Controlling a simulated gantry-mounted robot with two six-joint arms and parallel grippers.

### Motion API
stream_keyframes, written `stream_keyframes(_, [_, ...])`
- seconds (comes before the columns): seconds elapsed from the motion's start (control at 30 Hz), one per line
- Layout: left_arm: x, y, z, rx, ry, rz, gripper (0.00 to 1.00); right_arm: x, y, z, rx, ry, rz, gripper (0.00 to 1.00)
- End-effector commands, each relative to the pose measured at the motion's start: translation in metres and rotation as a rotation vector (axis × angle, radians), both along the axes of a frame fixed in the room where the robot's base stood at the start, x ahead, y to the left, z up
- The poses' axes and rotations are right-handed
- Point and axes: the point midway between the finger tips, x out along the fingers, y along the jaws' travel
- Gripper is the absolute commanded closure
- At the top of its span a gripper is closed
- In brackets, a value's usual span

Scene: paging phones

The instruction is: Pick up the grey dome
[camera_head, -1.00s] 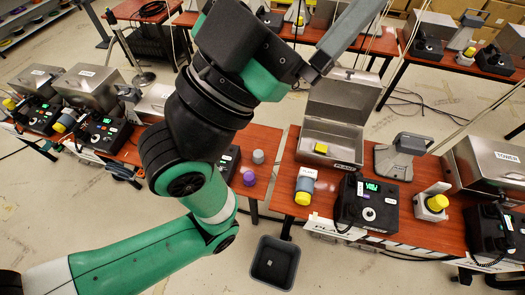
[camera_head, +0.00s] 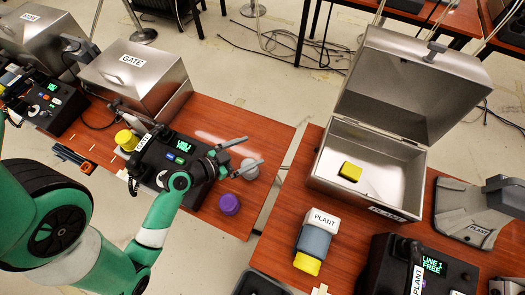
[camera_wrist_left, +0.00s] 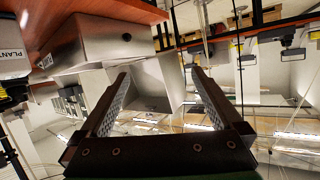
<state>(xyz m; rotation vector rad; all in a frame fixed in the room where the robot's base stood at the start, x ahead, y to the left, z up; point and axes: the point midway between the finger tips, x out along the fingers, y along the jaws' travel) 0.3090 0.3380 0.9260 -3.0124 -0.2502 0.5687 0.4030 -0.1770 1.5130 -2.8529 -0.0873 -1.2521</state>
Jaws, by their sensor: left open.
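The grey dome (camera_head: 250,170) sits on the left wooden table near its right edge, in the head view. My left gripper (camera_head: 254,150) is open and empty, its two fingers pointing right, close to the dome. The lower finger partly overlaps the dome in this view; I cannot tell whether they touch. The left wrist view shows both fingers (camera_wrist_left: 163,75) apart with nothing between them, facing metal boxes and the room; I cannot make out the dome there. My right gripper is not in view.
A purple dome (camera_head: 230,204) stands just in front of the grey one. A black phone unit (camera_head: 155,160) lies beneath and left of my arm. A closed GATE box (camera_head: 135,75) is behind. Across a gap, the right table holds an open PLANT box (camera_head: 400,110) with a yellow block (camera_head: 350,172).

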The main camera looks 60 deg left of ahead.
Motion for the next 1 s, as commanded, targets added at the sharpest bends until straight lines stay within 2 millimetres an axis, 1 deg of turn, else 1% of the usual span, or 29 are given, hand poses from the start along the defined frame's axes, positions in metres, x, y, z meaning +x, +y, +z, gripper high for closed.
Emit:
stream_keyframes(0.03, [-0.023, -0.001, -0.057, -0.046, 0.044, 0.052, 0.00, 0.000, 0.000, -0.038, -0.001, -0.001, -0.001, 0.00])
stream_keyframes(0.1, [-0.044, -0.003, -0.090, -0.089, 0.082, 0.105, 0.00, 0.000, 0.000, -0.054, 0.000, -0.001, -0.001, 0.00])
stream_keyframes(0.2, [-0.061, -0.002, -0.115, -0.121, 0.107, 0.157, 0.00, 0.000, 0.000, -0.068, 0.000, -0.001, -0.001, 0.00])
stream_keyframes(0.27, [-0.064, 0.000, -0.118, -0.125, 0.108, 0.174, 0.00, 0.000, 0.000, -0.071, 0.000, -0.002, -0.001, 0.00])
stream_keyframes(0.33, [-0.065, 0.003, -0.117, -0.123, 0.106, 0.181, 0.00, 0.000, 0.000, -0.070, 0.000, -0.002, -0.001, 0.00])
stream_keyframes(0.47, [-0.061, 0.005, -0.116, -0.122, 0.106, 0.178, 0.00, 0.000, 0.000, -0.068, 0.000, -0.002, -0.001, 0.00])
stream_keyframes(0.57, [-0.049, 0.008, -0.123, -0.119, 0.107, 0.174, 0.00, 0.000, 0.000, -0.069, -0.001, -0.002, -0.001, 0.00])
stream_keyframes(0.7, [-0.025, 0.015, -0.136, -0.118, 0.105, 0.171, 0.00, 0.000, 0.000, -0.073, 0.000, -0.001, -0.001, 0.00])
stream_keyframes(0.8, [-0.014, 0.020, -0.143, -0.119, 0.106, 0.176, 0.00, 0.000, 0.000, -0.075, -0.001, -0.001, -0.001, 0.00])
stream_keyframes(1.0, [-0.009, 0.021, -0.147, -0.120, 0.106, 0.178, 0.00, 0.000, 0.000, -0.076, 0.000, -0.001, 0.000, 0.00])
